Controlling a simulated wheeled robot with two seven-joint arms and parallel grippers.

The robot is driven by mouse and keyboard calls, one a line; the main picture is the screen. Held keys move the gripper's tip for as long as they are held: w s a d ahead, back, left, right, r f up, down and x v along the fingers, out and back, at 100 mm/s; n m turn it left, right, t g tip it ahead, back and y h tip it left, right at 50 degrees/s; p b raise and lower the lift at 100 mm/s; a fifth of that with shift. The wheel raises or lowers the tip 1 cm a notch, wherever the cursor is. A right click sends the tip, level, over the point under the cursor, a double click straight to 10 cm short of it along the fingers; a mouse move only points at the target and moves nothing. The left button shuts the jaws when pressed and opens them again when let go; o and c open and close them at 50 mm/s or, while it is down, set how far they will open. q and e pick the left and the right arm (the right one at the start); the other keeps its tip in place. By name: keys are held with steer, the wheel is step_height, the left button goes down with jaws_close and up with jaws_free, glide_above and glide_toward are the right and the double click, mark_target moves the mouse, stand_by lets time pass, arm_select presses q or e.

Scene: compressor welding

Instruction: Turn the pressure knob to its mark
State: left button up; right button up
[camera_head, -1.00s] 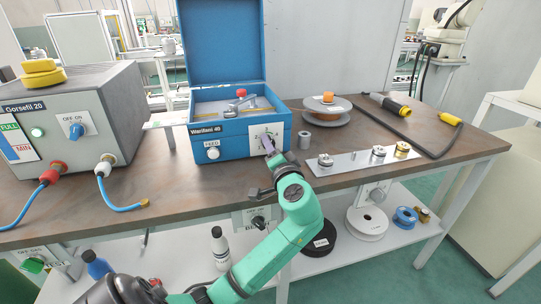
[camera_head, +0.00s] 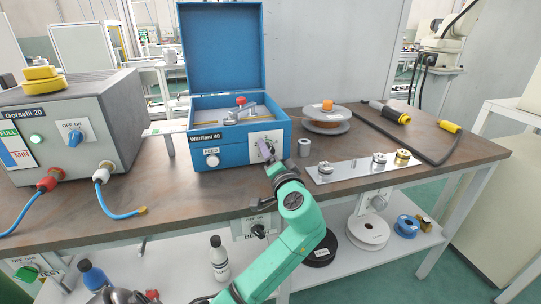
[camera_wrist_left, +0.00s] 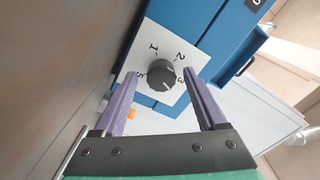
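A round black knob (camera_wrist_left: 160,75) sits on a white numbered dial plate (camera_wrist_left: 151,47), with 1, 2, 3 and 5 readable. My left gripper (camera_head: 266,149) is in front of the plate and hides the knob in the head view. In the left wrist view its purple fingers (camera_wrist_left: 160,80) are open, one to each side of the knob, with gaps between. I cannot tell the knob's exact setting. My right gripper is not in view.
A grey Gorsefil 20 machine (camera_head: 110,125) with hoses stands at left. A small metal cylinder (camera_head: 304,147), a wire spool (camera_head: 326,121) and a metal strip with fittings (camera_head: 345,170) are right of the box. A dark cable (camera_head: 400,137) lies at the back right.

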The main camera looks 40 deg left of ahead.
arm_select(q)
steer(key=shift+s+d, duration=0.2)
steer(key=shift+d, duration=0.2)
steer(key=b+v, duration=0.1)
steer(key=v, duration=1.2)
steer(key=shift+s+d, duration=0.2)
steer(key=shift+d, duration=0.1)
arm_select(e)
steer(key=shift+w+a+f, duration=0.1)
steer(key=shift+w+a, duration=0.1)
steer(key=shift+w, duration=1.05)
